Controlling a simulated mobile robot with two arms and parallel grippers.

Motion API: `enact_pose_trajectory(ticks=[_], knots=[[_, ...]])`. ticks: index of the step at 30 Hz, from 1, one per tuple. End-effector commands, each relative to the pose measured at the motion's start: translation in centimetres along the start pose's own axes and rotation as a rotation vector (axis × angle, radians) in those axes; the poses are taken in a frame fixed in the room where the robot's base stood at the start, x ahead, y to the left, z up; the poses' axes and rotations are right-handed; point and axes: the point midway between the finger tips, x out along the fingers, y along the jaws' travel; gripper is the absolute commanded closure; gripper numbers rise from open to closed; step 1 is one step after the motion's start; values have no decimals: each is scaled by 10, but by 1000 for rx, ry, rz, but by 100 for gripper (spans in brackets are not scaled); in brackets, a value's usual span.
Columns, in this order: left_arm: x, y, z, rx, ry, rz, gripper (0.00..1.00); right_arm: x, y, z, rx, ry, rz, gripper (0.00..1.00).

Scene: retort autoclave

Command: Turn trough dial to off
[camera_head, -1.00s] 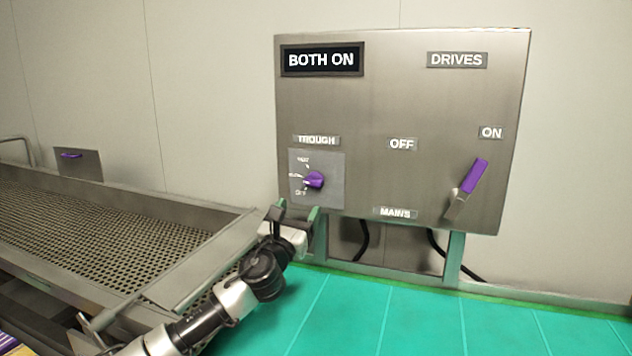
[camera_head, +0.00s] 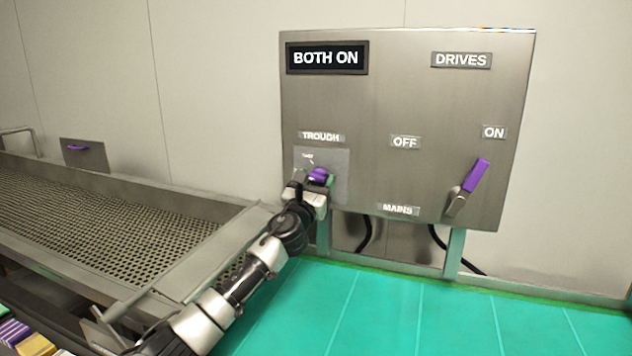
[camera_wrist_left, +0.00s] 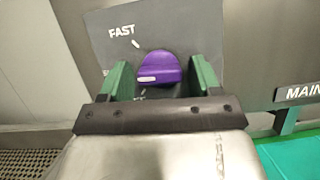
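The purple trough dial (camera_head: 319,176) sits on a grey plate under the TROUGH label on the steel control box (camera_head: 385,100). In the left wrist view the dial (camera_wrist_left: 160,68) shows between the two green fingers, with FAST marked at its upper left; its lower markings are mostly hidden. My left gripper (camera_head: 312,184) is at the dial, its fingers (camera_wrist_left: 163,80) apart on either side. A gap shows beside the dial, at least on its left. My right gripper is not in view.
The display (camera_head: 327,57) reads BOTH ON. A purple-handled mains lever (camera_head: 475,176) points up toward ON at the right of the box. A mesh-bottomed trough (camera_head: 110,215) lies at the left. Black cables hang below the box over a green floor (camera_head: 400,310).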

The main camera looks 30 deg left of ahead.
Motion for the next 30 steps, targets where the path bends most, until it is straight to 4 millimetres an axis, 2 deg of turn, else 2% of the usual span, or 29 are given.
enact_pose_trajectory(ticks=[1,8,20,30], knots=[[0,0,0,0,0,0,45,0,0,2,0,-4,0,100],[0,0,0,0,0,0,79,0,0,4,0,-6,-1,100],[0,0,0,-81,0,33,79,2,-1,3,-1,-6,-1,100],[0,-2,0,-332,0,135,79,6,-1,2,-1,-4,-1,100]])
